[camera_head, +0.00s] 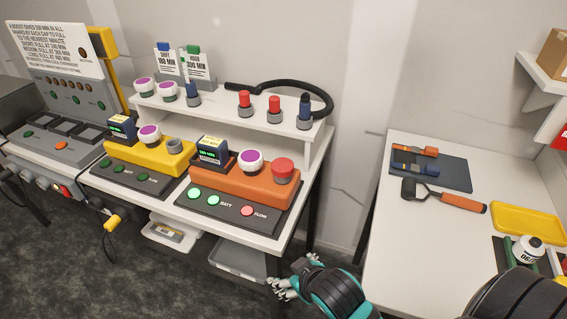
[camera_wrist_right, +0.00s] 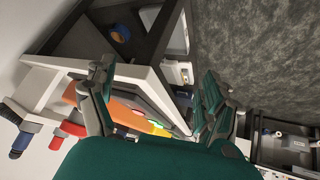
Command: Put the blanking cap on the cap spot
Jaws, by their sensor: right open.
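I cannot tell for sure which piece is the blanking cap. A wide red cap (camera_head: 283,168) sits on the right end of the orange unit (camera_head: 246,188), beside a white and purple round part (camera_head: 250,160). Two smaller red-topped pieces (camera_head: 245,99) stand in grey rings on the raised white shelf (camera_head: 226,119). No marked cap spot can be made out. My right gripper (camera_head: 283,286) is open and empty, low in front of the bench's right end. In the right wrist view its fingers (camera_wrist_right: 155,82) are spread, with the orange unit behind them. My left gripper is out of view.
A yellow unit (camera_head: 142,157) stands left of the orange one. A black hose (camera_head: 290,87) curves over the shelf's right end, near a blue-topped piece (camera_head: 305,104). A grey bin (camera_head: 238,262) sits below the bench. A second table (camera_head: 405,230) at right holds tools and a yellow tray (camera_head: 527,222).

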